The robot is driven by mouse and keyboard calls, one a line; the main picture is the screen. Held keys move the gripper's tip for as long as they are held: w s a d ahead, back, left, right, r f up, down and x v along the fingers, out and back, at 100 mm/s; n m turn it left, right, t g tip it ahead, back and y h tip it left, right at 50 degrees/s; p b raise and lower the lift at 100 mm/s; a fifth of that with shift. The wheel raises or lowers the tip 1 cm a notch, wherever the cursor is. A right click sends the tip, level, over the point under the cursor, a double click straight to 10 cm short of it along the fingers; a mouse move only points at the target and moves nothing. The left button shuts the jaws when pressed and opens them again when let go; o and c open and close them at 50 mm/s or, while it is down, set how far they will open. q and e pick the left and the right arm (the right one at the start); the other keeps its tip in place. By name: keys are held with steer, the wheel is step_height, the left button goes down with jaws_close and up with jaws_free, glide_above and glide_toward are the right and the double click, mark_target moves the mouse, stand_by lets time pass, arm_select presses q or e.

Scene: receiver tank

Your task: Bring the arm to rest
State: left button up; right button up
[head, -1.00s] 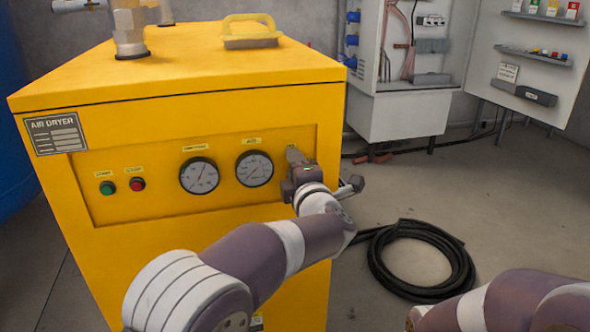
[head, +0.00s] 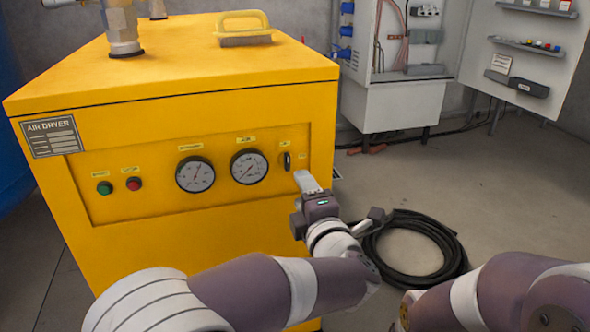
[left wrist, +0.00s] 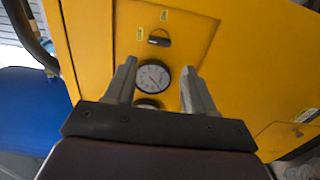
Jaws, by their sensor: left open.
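My left gripper (head: 308,182) is in front of the right end of the yellow air dryer's panel, just below a small black switch (head: 287,161). In the left wrist view its two fingers (left wrist: 157,82) are spread with nothing between them. The switch (left wrist: 158,41) shows beyond the fingertips there, with a gauge (left wrist: 152,75) seen between the fingers. The gripper looks apart from the switch. My right arm (head: 500,292) shows at the lower right of the head view, but its gripper is out of the picture.
The yellow air dryer (head: 180,250) fills the left, with two gauges, a green button (head: 104,188) and a red button (head: 134,183). A brush (head: 244,28) lies on top. A coiled black hose (head: 408,268) lies on the floor. An open cabinet (head: 400,100) stands behind; floor at right is clear.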

arm_select(q)
steer(key=shift+v, duration=1.15)
